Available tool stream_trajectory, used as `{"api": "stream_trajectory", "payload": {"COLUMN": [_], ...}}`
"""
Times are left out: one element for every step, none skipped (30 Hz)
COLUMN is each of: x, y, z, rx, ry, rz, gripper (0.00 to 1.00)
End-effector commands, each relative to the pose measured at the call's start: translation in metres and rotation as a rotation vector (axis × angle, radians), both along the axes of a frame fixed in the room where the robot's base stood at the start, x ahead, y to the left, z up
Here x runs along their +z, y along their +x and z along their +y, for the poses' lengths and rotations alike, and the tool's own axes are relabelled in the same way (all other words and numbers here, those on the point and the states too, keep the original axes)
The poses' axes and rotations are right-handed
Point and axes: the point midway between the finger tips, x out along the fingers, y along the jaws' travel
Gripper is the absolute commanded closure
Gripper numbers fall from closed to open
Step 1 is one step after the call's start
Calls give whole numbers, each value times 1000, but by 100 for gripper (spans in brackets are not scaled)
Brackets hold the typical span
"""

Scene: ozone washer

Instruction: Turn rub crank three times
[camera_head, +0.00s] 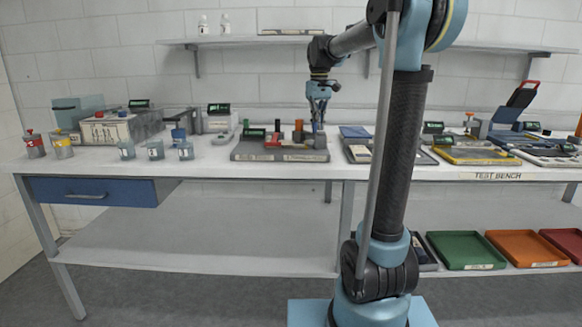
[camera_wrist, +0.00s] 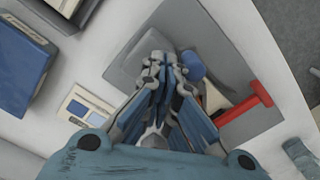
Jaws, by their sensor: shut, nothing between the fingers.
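My gripper (camera_head: 318,118) points down over the right part of a grey base plate (camera_head: 262,154) on the bench. In the wrist view my gripper (camera_wrist: 165,68) has its fingers together and empty, over the same grey plate (camera_wrist: 140,70). A blue rounded piece (camera_wrist: 192,65) shows just right of the fingertips; I cannot tell whether they touch. A red T-shaped piece (camera_wrist: 252,103) lies further right on the plate. In the head view, small red parts (camera_head: 273,139) stand on the plate. The rub crank cannot be singled out with certainty; my fingers hide part of the plate.
Small cups (camera_head: 155,151) and a box-like instrument (camera_head: 110,128) stand left on the bench. Right of the plate lie trays, including a yellow one (camera_head: 475,156). A wall shelf (camera_head: 230,40) runs behind my arm. The bench front left of the plate is mostly clear.

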Motion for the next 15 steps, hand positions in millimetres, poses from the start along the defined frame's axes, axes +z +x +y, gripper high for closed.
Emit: {"api": "stream_trajectory", "payload": {"x": [0, 0, 0, 0, 0, 0, 0, 0, 0, 0, 0, 0, 0, 0, 0], "y": [-4, -6, -9, -11, -13, -15, -17, -17, -18, -18, -18, -18, -18, -18, -18], "z": [1, 2, 2, 3, 4, 4, 5, 5, 5, 5, 5, 5, 5, 5, 5], "rx": [1, 1, 1, 1, 1, 1, 1, 1, 1, 1, 1, 1, 1, 1, 1], "ry": [0, 0, 0, 0, 0, 0, 0, 0, 0, 0, 0, 0, 0, 0, 0], "rz": [0, 0, 0, 0, 0, 0, 0, 0, 0, 0, 0, 0, 0, 0, 0], "gripper": [100, 100, 100, 100, 100, 100, 100, 100, 100, 100, 100, 100, 100, 100, 100]}}
